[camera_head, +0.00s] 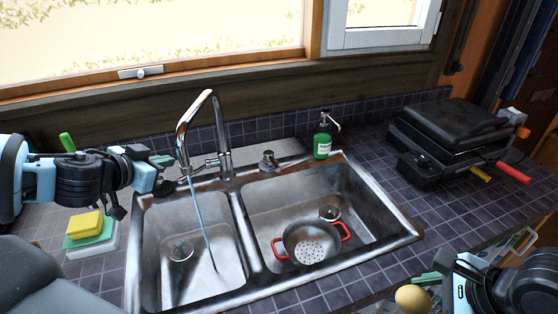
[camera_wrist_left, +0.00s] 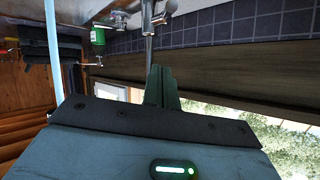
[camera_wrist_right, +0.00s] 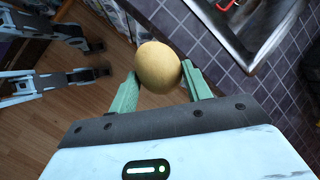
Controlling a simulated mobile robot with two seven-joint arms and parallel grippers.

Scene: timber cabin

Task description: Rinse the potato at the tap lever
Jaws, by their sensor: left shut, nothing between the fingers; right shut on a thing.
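The potato (camera_head: 412,298) is pale yellow and round, at the bottom right of the head view. My right gripper (camera_wrist_right: 158,88) is shut on the potato (camera_wrist_right: 158,72), with its green fingers on either side. It is held in front of the counter edge, away from the sink. The chrome tap (camera_head: 222,140) stands behind the sink, and a thin blue stream of water (camera_head: 203,225) falls into the left basin. The tap lever (camera_head: 207,164) is low on the tap, partly hard to make out. My left gripper (camera_head: 165,174) is shut and empty just left of the tap.
The steel sink has a left basin (camera_head: 165,212) and a right basin (camera_head: 275,195). A red-handled colander (camera_head: 310,243) sits in the right one. A green soap bottle (camera_head: 322,146) stands behind. A yellow sponge (camera_head: 85,224) lies left; a black grill (camera_head: 450,140) stands right.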

